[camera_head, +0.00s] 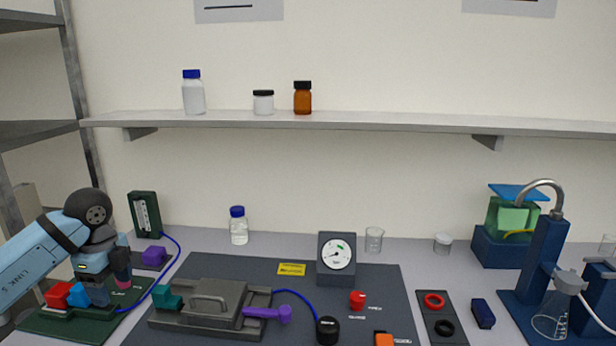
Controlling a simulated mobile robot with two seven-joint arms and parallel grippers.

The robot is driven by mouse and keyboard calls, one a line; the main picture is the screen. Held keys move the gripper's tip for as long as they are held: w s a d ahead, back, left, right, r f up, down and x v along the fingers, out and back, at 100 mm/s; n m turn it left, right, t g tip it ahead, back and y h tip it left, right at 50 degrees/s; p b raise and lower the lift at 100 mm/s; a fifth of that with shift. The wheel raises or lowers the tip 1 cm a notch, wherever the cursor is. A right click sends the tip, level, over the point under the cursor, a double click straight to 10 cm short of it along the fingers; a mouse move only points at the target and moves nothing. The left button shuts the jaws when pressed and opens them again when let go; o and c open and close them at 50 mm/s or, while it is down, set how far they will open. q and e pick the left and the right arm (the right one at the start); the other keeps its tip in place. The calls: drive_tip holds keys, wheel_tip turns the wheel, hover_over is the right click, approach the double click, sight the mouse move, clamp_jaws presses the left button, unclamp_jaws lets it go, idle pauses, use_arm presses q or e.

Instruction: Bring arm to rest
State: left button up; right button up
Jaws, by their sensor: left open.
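My left arm (40,262) comes in from the left in light blue with dark joints. My left gripper (109,289) points down over the dark green board (62,328) at the lower left. Its two fingers are apart, and I see nothing held between them. A red block (58,294) and a blue block (78,296) sit on the board just left of the fingers. The gripper partly hides the board and whatever lies behind it. My right gripper is not in view.
A grey clamp-like rig (208,308) with a purple handle (268,313) stands on a dark mat (385,280). A round gauge (337,255) stands behind. A blue tube (168,275) runs near my gripper. A shelf (350,121) crosses above. Blue apparatus (543,265) fills the right.

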use_arm(q)
drive_tip(key=s+d+f+m+h+p, duration=0.1)
drive_tip(key=s+d+f+m+h, duration=0.15)
drive_tip(key=d, duration=0.35)
drive_tip(key=s+d+f+m+g+h+p, duration=0.1)
drive_tip(key=d+f+m+h, duration=0.1)
drive_tip(key=d+h, duration=0.3)
drive_tip(key=s+d+f+m+h, duration=0.2)
drive_tip(key=d+f, duration=0.1)
drive_tip(key=d, duration=0.4)
drive_tip(key=s+d+r+n+t+h+p, duration=0.35)
drive_tip(key=s+d+t+h, duration=0.3)
drive_tip(key=d+h, duration=0.3)
drive_tip(key=s+a+f+n+t+y+p, duration=0.1)
drive_tip(key=s+a+f+n+t+y, duration=0.1)
drive_tip(key=s+f+n+y, duration=0.6)
drive_tip(key=s+a+f+n+t+y+p, duration=0.2)
drive_tip(key=s+a+f+n+y, duration=0.3)
drive_tip(key=f+n, duration=0.5)
wheel_tip(320, 180, down, 4)
drive_tip(key=s+t+y, duration=0.1)
drive_tip(key=s+y, duration=0.1)
drive_tip(key=y, duration=0.1)
drive_tip(key=shift+s+a+r+n, duration=0.15)
drive_tip(key=shift+s+a+n, duration=0.1)
drive_tip(key=shift+s+n, duration=0.15)
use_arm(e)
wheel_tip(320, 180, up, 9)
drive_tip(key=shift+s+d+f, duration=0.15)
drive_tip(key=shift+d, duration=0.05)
